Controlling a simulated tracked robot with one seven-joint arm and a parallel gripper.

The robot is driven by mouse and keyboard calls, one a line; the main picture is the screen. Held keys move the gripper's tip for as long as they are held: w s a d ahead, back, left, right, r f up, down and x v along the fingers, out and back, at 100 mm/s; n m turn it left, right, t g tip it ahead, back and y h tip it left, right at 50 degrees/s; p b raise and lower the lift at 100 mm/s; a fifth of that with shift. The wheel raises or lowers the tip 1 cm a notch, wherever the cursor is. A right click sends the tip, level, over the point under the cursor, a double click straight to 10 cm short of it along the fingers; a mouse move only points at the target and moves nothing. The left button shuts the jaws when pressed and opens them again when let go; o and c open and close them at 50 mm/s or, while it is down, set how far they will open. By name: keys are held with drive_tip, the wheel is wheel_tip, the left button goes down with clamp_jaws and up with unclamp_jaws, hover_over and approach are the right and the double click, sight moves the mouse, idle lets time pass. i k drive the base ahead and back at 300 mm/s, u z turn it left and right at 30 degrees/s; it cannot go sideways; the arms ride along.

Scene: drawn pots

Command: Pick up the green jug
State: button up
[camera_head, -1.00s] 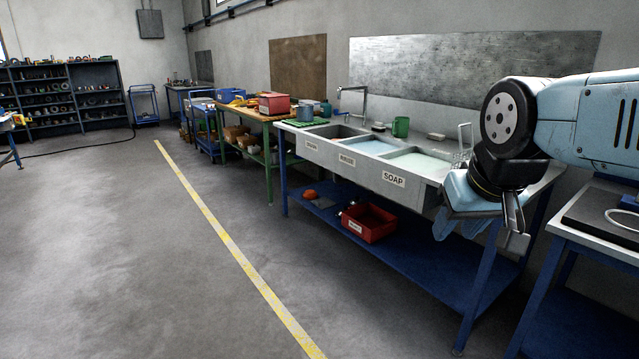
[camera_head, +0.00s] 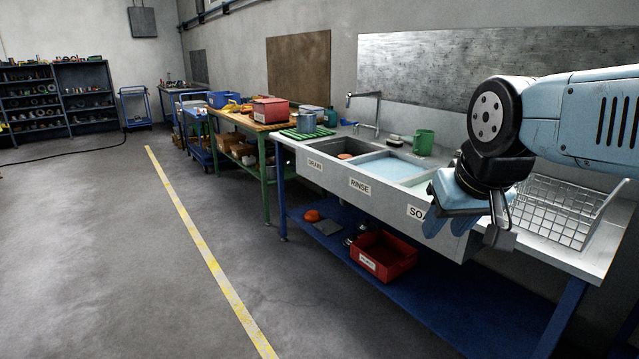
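The green jug (camera_head: 423,142) stands upright on the back ledge of the sink unit, behind the basins and near the wall. My gripper (camera_head: 470,234) hangs at the right, in front of the soap basin and nearer to me than the jug. The jug is apart from my gripper, to its upper left. The gripper's fingers point down and partly overlap each other, so I cannot tell whether they are open or shut. Nothing shows in them.
The sink unit has basins labelled DRAIN, RINSE (camera_head: 359,186) and SOAP. A tap (camera_head: 377,110) stands behind them. A wire basket (camera_head: 556,207) is on the right worktop. A red bin (camera_head: 384,256) sits on the blue lower shelf.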

sight(422, 142)
drive_tip(key=z, duration=0.1)
drive_tip(key=i, duration=1.3)
drive_tip(key=z, duration=0.2)
drive_tip(key=i, duration=1.4)
drive_tip(key=z, duration=0.15)
